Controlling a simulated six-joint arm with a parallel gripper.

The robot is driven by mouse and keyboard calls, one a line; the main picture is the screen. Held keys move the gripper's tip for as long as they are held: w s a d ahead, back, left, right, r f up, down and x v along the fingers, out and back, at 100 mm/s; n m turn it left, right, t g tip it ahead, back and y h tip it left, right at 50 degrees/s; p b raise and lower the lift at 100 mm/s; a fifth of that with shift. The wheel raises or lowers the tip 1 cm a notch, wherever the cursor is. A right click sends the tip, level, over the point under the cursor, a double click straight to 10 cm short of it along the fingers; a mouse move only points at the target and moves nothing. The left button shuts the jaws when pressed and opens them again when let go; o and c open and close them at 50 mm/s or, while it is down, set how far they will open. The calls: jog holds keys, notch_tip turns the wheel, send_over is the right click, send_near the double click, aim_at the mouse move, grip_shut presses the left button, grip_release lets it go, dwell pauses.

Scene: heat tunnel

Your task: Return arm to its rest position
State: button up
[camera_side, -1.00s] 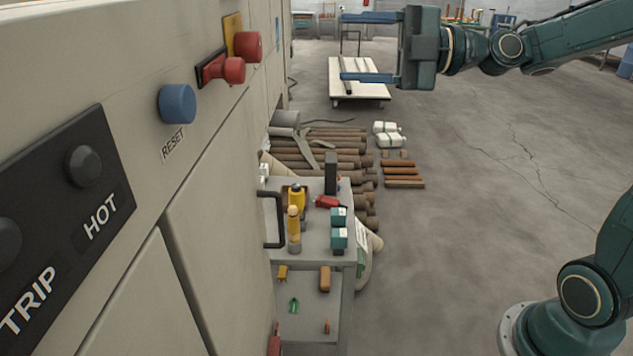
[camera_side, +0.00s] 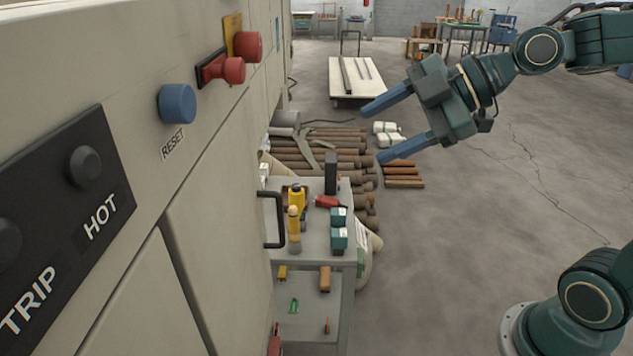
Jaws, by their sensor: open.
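My gripper (camera_side: 385,130) is in the upper right part of the side view, with its two blue fingers spread wide and nothing between them. The fingers point left and slightly down. The gripper hangs in the air, well apart from the panel on the left. My arm reaches in from the right edge.
A grey cart (camera_side: 313,245) with bottles, small teal boxes and tools stands beside the panel. Behind it lie stacked rusty pipes (camera_side: 335,150), white jugs (camera_side: 388,140) and brown bars (camera_side: 403,177). A white platform (camera_side: 357,90) stands farther back.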

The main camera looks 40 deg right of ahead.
jog(key=s+d+f+m+g+h, duration=0.1)
jog(key=s+d+f+m+h, duration=0.2)
jog(key=s+m, duration=0.4)
jog(key=s+d+f+m+g+h, duration=0.2)
jog(key=s+d+f+m+h, duration=0.1)
jog(key=s+d+m, duration=0.2)
jog(key=s+m, duration=0.2)
jog(key=m, duration=0.1)
jog(key=shift+d, duration=0.15)
jog(key=shift+w, duration=0.1)
